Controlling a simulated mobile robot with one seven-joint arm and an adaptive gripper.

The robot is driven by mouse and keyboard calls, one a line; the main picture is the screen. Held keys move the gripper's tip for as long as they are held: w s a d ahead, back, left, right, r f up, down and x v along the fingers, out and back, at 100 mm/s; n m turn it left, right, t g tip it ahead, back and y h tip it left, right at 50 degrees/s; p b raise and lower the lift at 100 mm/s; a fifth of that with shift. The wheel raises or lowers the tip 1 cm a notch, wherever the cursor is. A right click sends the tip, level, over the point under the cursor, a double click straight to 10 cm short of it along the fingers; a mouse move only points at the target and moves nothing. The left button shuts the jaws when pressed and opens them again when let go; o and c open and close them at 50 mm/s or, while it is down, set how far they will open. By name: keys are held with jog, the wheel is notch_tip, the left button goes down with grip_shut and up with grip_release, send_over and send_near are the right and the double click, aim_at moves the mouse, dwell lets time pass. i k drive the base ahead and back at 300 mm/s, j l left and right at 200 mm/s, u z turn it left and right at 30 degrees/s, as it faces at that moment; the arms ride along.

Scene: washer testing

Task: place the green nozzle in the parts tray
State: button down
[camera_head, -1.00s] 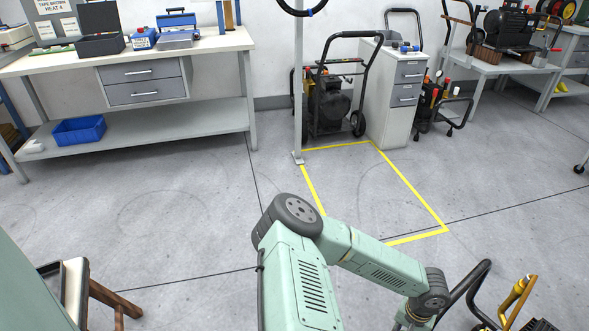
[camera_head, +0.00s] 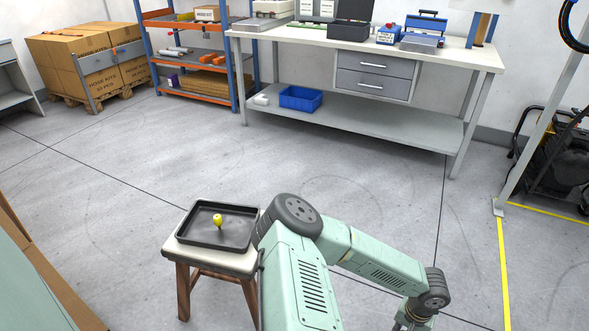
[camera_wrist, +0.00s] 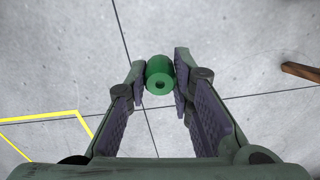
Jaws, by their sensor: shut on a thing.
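The green nozzle (camera_wrist: 160,75) is held between the fingertips of my gripper (camera_wrist: 160,83) in the wrist view, above the bare floor. It is a short cylinder with a small hole in its end. The parts tray (camera_head: 196,238) is a black shallow tray on a wooden-legged stool, left of my arm in the head view. A yellow nozzle (camera_head: 218,222) stands inside it. In the head view my gripper is mostly cut off at the bottom edge, and the green nozzle does not show there.
The stool (camera_head: 184,278) stands on open grey floor. A long workbench (camera_head: 300,37) with a blue bin (camera_head: 300,98) on its lower shelf is behind. Shelving (camera_head: 193,88) and cardboard boxes (camera_head: 62,50) are at the back left. A post (camera_head: 530,130) stands at right.

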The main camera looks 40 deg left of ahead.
aim_at(232, 223)
jog(key=u, duration=1.3)
